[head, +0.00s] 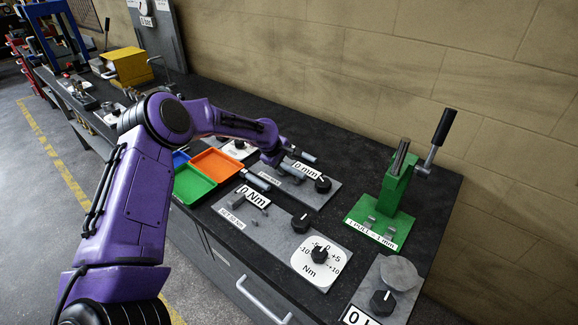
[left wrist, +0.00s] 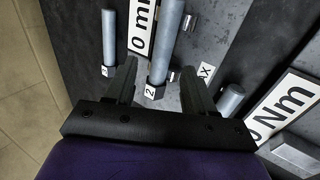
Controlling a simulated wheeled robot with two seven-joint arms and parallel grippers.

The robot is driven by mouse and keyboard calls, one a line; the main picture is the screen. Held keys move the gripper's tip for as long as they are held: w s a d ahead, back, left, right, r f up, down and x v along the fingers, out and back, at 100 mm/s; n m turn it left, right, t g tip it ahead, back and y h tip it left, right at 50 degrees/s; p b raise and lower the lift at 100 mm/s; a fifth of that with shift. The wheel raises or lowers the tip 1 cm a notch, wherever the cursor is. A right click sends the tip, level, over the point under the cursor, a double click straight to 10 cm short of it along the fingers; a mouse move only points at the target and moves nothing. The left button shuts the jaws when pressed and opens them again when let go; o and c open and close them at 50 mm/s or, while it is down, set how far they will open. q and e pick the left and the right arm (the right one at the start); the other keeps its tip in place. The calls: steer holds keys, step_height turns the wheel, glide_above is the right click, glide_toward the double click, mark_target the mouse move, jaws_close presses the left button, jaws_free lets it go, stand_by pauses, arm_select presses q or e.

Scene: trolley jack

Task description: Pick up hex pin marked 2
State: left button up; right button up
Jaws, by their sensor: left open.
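The hex pin marked 2 is a grey-blue rod (left wrist: 168,42) in the left wrist view, with its white "2" tag (left wrist: 150,92) at the near end. My left gripper (left wrist: 158,70) is open, with one finger on each side of this pin near its tagged end. Whether the fingers touch it cannot be told. In the head view my left gripper (head: 272,159) is low over the grey plate with the pins, and the arm partly hides that spot. A similar rod (left wrist: 108,38) with a tag lies to the left in the wrist view. My right gripper is not in view.
A shorter grey cylinder (left wrist: 231,98) is right of the gripper. The "0 Nm" sign (head: 252,196), a dial (head: 320,254) and a green press (head: 393,188) stand on the dark bench. Orange (head: 217,164) and green (head: 193,185) trays lie left of the gripper.

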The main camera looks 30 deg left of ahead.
mark_target(288, 167)
arm_select(q)
steer(key=x, duration=0.3)
steer(key=shift+d, duration=0.1)
steer(key=shift+s, duration=0.1)
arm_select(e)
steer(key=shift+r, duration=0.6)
arm_select(q)
jaws_close()
steer(key=shift+r, duration=0.1)
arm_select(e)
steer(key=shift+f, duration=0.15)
